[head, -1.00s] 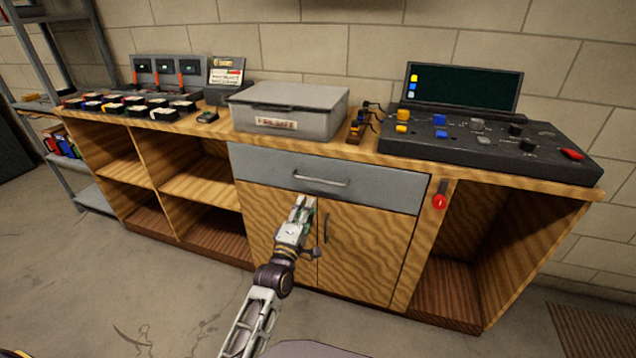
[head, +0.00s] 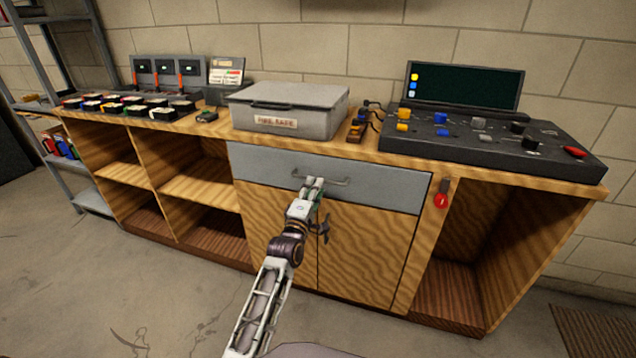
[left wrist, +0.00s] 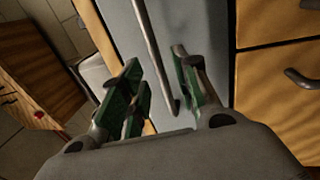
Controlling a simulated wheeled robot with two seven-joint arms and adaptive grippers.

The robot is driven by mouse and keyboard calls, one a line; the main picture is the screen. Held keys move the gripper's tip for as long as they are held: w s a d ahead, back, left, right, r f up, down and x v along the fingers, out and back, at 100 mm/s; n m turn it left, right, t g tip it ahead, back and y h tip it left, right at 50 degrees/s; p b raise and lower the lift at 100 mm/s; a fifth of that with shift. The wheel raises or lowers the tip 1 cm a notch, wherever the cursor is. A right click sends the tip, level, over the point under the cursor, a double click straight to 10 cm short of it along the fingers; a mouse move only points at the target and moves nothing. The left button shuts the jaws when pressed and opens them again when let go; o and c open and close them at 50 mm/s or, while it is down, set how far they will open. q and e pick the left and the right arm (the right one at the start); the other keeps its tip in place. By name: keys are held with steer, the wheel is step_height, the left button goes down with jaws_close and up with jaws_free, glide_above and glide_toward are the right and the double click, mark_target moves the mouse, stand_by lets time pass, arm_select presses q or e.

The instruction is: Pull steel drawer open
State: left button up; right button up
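The steel drawer (head: 390,186) is a grey panel under the bench top, and its front looks flush with the cabinet. Its bar handle (head: 336,182) is partly covered by my left gripper (head: 314,184). In the left wrist view, the grey drawer front (left wrist: 205,28) runs steeply through the picture. The handle bar (left wrist: 153,50) shows between the green-padded fingers of my left gripper (left wrist: 163,88). The fingers are spread apart, with visible gaps to the bar; how deep the bar sits between them is hard to tell. My right gripper is not in view.
Wooden cabinet doors (head: 365,245) with dark handles sit below the drawer. A grey lidded box (head: 310,115) and a control console (head: 490,140) stand on the bench top. A red tag-like object (head: 441,200) hangs right of the drawer. Open shelves lie at left.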

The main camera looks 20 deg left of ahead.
arm_select(q)
steer(key=w, duration=0.2)
steer(key=w+b, duration=0.1)
steer(key=shift+w+r, duration=0.4)
steer(key=shift+d, duration=0.1)
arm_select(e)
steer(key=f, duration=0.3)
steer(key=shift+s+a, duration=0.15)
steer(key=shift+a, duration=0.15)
arm_select(q)
steer(key=shift+w, duration=0.1)
steer(key=shift+c, duration=0.3)
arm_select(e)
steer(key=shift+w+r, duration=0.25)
arm_select(q)
jaws_close()
